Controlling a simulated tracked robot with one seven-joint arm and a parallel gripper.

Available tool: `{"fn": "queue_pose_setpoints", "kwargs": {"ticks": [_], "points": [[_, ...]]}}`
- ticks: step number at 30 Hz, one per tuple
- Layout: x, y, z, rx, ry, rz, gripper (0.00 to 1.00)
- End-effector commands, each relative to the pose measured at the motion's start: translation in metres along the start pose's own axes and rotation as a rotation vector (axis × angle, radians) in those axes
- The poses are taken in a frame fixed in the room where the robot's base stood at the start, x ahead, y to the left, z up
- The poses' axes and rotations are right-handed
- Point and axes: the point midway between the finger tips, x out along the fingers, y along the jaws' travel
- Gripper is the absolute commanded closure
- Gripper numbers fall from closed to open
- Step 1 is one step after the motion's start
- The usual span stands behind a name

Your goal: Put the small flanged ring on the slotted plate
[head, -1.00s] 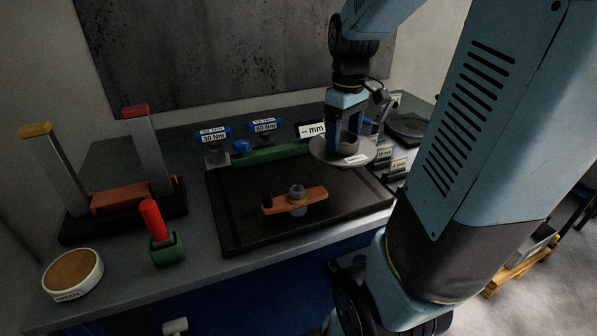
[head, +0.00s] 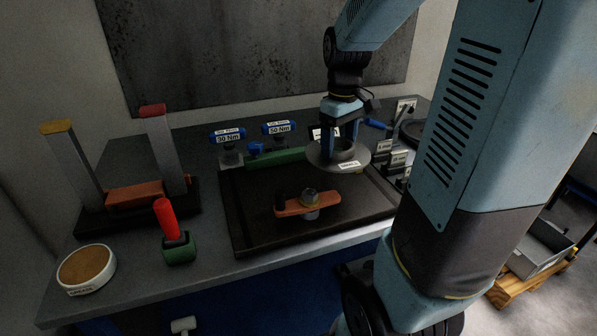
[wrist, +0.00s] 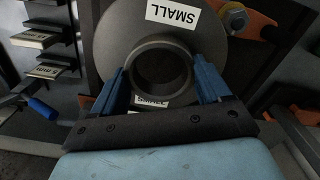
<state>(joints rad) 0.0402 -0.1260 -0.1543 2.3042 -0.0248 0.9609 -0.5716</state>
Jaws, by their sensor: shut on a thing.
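The small flanged ring (head: 322,156) is a grey disc with a raised collar and a white label. In the wrist view the ring (wrist: 115,40) shows "SMALL" on its flange. My gripper (head: 341,146) is shut on its collar, one blue finger on each side. The ring hangs flange down, about level, over the back right part of the dark tray. A dark round plate (head: 413,131) lies at the back right, partly behind my arm. I see no slots on it and cannot tell whether it is the slotted plate.
The dark tray (head: 262,240) holds an orange bar (head: 292,208) with a bolt. A green bar (head: 278,158) and blue-topped holders (head: 228,137) stand behind. A labelled rack (head: 392,158) stands right. At left are a two-post stand (head: 135,193), red-handled tool (head: 166,218) and grease tin (head: 86,268).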

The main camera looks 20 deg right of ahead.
Motion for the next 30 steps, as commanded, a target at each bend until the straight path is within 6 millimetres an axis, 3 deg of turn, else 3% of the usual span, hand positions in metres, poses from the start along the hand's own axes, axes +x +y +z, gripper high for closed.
{"fn": "queue_pose_setpoints", "kwargs": {"ticks": [7,15,30], "points": [[0.020,-0.017,-0.041,-0.001,-0.002,-0.001,0.91],[0.058,-0.029,-0.069,0.000,-0.003,-0.001,0.91],[0.087,-0.036,-0.086,0.001,-0.001,-0.001,0.91]]}}
